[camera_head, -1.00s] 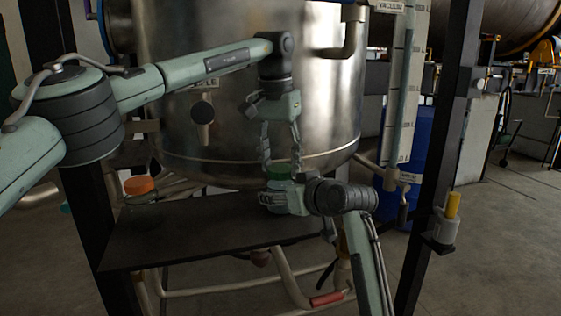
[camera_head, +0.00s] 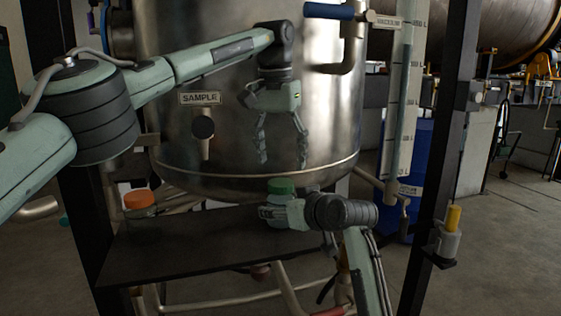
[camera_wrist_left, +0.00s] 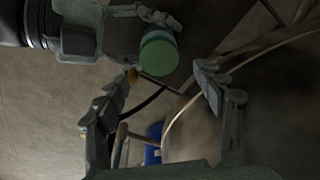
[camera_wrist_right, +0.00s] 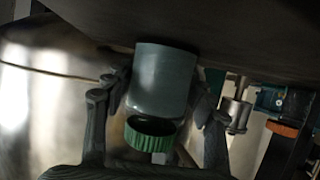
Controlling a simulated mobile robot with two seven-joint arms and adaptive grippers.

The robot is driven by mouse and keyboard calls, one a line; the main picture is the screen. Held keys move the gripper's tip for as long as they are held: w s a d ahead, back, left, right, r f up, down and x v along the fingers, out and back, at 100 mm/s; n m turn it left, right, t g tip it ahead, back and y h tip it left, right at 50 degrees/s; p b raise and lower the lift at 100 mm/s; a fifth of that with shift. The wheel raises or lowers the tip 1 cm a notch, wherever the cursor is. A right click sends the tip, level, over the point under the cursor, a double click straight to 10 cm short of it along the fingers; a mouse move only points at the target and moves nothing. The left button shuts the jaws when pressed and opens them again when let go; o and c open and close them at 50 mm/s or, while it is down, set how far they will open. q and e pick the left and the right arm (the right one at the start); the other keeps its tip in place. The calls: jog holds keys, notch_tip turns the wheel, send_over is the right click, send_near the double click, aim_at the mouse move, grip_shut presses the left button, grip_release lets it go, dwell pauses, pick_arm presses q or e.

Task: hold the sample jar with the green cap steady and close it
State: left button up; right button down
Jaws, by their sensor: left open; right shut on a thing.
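The sample jar (camera_wrist_right: 160,82) is a grey cylinder with a green cap (camera_head: 281,187). My right gripper (camera_head: 280,212) is shut around the jar above the dark shelf and hides most of its body in the head view. In the right wrist view the cap (camera_wrist_right: 150,136) shows below the jar body, with a dark oval between them; I cannot tell whether it is fully seated. My left gripper (camera_head: 283,158) is open and empty above the cap, fingers pointing down, apart from it. In the left wrist view the cap (camera_wrist_left: 158,54) lies beyond the open fingers.
An orange-capped jar (camera_head: 139,199) stands at the left of the dark shelf (camera_head: 175,240). A large steel vessel (camera_head: 225,80) with a SAMPLE valve (camera_head: 203,126) rises close behind my left gripper. A black post (camera_head: 440,140) stands on the right.

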pick_arm(q)
jog(key=o, duration=0.6)
jog(key=shift+c, duration=0.2)
pick_arm(e)
jog(key=shift+c, duration=2.3)
grip_release()
jog(key=v, duration=1.2)
